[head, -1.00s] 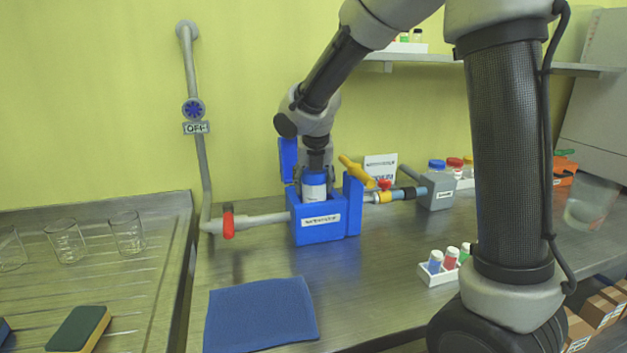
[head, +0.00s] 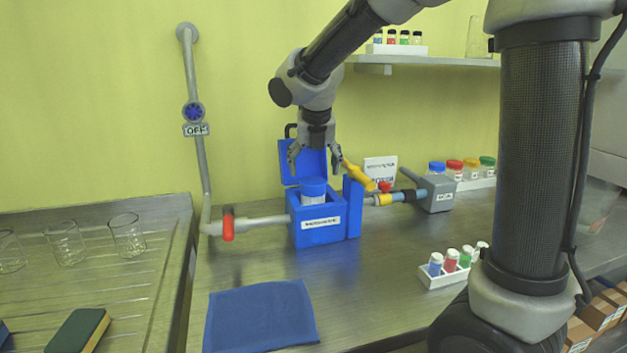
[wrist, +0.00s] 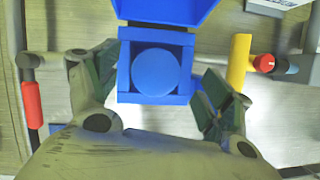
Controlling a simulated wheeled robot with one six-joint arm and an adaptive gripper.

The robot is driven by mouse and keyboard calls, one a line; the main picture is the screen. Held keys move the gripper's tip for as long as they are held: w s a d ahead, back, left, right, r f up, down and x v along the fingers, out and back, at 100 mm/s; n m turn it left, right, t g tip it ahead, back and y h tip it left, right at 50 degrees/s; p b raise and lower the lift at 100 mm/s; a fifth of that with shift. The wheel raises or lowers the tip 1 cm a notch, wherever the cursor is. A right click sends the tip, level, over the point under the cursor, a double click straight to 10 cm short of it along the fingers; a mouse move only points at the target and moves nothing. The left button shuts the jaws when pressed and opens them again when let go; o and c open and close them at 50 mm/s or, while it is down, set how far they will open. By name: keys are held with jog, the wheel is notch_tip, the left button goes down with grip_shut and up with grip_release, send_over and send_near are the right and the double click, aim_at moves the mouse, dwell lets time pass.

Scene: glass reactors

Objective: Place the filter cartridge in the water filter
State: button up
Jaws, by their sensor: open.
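The filter cartridge (head: 314,193), white with a blue cap, stands upright in the open-topped blue water filter housing (head: 318,236). Its upper part shows above the rim in the head view. In the wrist view its round blue cap (wrist: 155,72) lies inside the square opening of the housing (wrist: 124,66). The housing's blue lid (head: 300,160) is raised at the back. My gripper (head: 315,172) is open and empty above the cartridge, its fingers apart on either side. The cartridge's lower part is hidden in the housing.
A pipe with a red valve handle (head: 228,224) joins the housing from the left. A yellow handle (head: 358,176) stands close on the right, near my fingers. A blue cloth (head: 262,316) lies in front. A vial rack (head: 447,275) stands front right.

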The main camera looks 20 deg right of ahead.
jog(key=v, duration=0.6)
jog(key=s+d+m, duration=1.1)
jog(key=m, duration=0.4)
jog(key=s+d+f+m, duration=0.2)
jog(key=s+m, duration=0.5)
jog(key=m, duration=0.2)
jog(key=s+d+f+m, duration=0.2)
jog(key=s+d+m, duration=0.1)
jog(key=s+m, duration=0.5)
jog(key=shift+s+m+y, duration=0.3)
jog(key=shift+m+y, duration=0.1)
jog(key=shift+m, duration=0.5)
